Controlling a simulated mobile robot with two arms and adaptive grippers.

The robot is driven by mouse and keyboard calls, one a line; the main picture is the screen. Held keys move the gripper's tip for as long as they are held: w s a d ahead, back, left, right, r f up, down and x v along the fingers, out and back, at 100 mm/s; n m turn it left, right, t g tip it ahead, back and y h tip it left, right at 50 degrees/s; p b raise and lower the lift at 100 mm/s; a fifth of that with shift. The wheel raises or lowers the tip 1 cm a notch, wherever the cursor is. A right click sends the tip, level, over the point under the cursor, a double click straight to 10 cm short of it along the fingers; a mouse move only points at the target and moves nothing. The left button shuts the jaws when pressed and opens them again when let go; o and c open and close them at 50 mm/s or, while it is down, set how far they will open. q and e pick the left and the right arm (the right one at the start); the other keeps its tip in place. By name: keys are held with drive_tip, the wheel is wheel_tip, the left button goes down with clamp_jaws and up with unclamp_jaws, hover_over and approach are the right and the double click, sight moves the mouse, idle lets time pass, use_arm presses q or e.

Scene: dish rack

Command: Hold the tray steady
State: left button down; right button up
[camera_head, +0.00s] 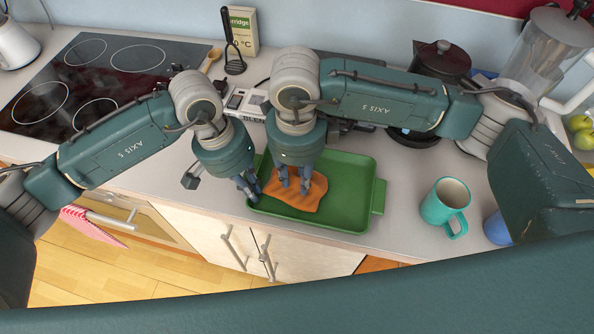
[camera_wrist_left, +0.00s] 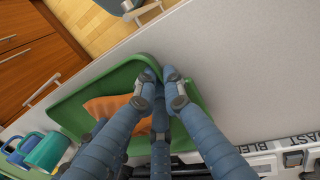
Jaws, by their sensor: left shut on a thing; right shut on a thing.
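The green tray (camera_head: 347,190) lies on the counter near its front edge, with a handle on its right side. An orange cloth (camera_head: 296,201) lies crumpled in its left half. My left gripper (camera_head: 251,192) is shut on the tray's left rim. In the left wrist view its blue fingers (camera_wrist_left: 160,78) close at the wall of the tray (camera_wrist_left: 127,74). My right gripper (camera_head: 294,186) points down inside the tray and is shut on the cloth. The cloth also shows in the left wrist view (camera_wrist_left: 98,107), partly hidden behind the fingers.
A teal mug (camera_head: 444,206) and a blue cup (camera_head: 497,228) stand right of the tray. A black stove (camera_head: 95,78) is at the left. A blender (camera_head: 545,45) and a dark pot (camera_head: 440,60) stand behind. Counter between tray and mug is clear.

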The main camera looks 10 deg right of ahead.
sight(294, 201)
drive_tip(key=shift+f, duration=1)
idle(0.6)
drive_tip(key=shift+s+a+r, duration=0.1)
drive_tip(key=shift+s+a, duration=0.25)
drive_tip(key=shift+s, duration=0.55)
drive_tip(key=shift+s+a, duration=0.3)
drive_tip(key=shift+s, duration=0.55)
drive_tip(key=shift+w+d, duration=0.35)
drive_tip(key=shift+w, duration=0.55)
drive_tip(key=shift+w+d, duration=0.35)
drive_tip(key=shift+w, duration=0.5)
drive_tip(key=shift+r, duration=3)
use_arm(q)
drive_tip(key=shift+s, duration=0.1)
use_arm(e)
drive_tip(key=shift+r, duration=0.1)
